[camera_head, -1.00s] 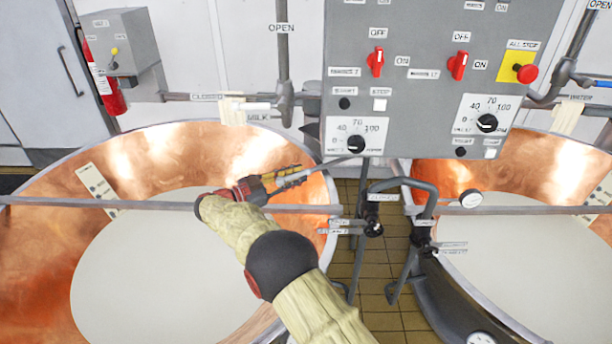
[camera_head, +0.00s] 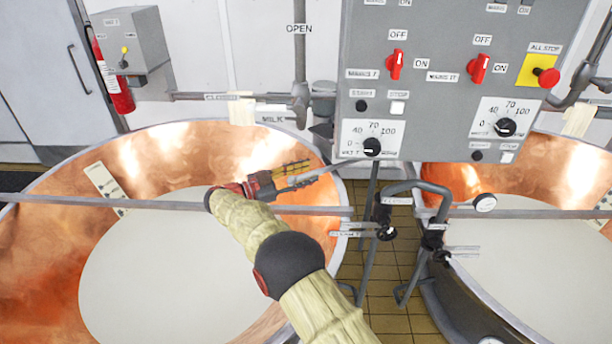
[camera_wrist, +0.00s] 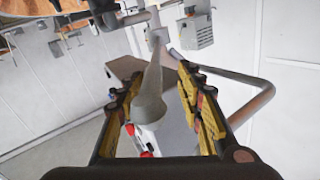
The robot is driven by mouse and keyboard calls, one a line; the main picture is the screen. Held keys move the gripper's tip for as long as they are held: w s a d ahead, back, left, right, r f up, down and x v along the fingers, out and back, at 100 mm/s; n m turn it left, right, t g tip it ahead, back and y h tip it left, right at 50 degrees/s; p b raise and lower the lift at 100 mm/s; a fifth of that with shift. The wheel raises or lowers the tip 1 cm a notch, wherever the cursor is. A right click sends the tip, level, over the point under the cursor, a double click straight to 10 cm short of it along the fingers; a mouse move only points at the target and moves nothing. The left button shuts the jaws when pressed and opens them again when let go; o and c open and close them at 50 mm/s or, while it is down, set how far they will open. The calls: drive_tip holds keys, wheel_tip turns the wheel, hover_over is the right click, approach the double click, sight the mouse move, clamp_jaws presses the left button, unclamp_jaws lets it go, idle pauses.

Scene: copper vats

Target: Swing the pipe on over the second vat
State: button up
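A left copper vat (camera_head: 60,235) and a right copper vat (camera_head: 535,165) each hold a pale liquid. A slim grey pipe (camera_head: 335,168) runs from under the control panel out over the left vat's right side. My gripper (camera_head: 290,178) is at this pipe's free end, above the left vat. In the wrist view the pipe (camera_wrist: 150,95) lies between the fingers of my gripper (camera_wrist: 160,112). The fingers are apart, with a visible gap on each side of the pipe. Part of the pipe is hidden by the fingers in the head view.
A grey control panel (camera_head: 435,100) with red switches and dials hangs behind the gap between the vats. A rail (camera_head: 160,205) crosses above the vats. Bent dark pipes (camera_head: 410,188) stand between them. A grey box (camera_head: 130,45) is at the back left.

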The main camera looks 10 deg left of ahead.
drive_tip(key=shift+s+a, duration=0.15)
drive_tip(key=v, duration=1.1)
drive_tip(key=shift+a, duration=0.25)
drive_tip(key=shift+s, duration=0.2)
